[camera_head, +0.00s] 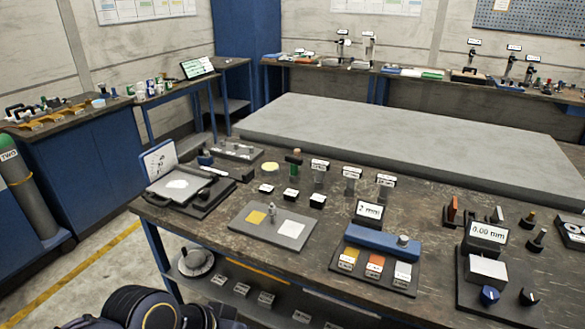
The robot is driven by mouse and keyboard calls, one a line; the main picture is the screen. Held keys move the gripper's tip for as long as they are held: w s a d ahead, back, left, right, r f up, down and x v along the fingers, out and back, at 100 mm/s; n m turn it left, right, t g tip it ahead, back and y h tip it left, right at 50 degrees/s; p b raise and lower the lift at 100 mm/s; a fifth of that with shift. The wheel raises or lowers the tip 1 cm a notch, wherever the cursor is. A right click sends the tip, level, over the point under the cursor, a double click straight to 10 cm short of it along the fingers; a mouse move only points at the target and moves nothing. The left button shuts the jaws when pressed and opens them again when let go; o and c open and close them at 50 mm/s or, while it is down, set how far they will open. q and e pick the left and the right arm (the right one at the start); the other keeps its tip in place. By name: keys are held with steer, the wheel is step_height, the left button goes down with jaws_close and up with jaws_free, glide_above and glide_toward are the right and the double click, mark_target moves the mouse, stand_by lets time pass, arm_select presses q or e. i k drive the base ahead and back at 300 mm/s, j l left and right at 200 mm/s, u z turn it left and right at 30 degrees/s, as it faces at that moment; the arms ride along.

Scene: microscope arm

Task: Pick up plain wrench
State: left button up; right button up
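I cannot pick out a plain wrench for certain in the head view; small tools on the benches are too small or too dark to tell. The nearest workbench (215,268) has a dark, worn top crowded with small fixtures and labelled blocks. Dark rounded parts at the bottom left edge look like my own arm links. No fingertips of my left or right gripper show.
A grey tray (262,238) with yellow and white squares sits mid-bench. A blue bar fixture (385,243) and a "0.00 mm" display (488,232) stand right of it. A large grey slab (420,150) lies behind.

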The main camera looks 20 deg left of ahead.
mark_target(294, 161)
steer(key=u, duration=1.25)
steer(key=i+j+z, duration=0.1)
steer(key=i, duration=0.25)
steer(key=i+j, duration=0.15)
steer(key=i, duration=0.2)
steer(key=i+j+z, duration=0.15)
steer(key=i, duration=0.25)
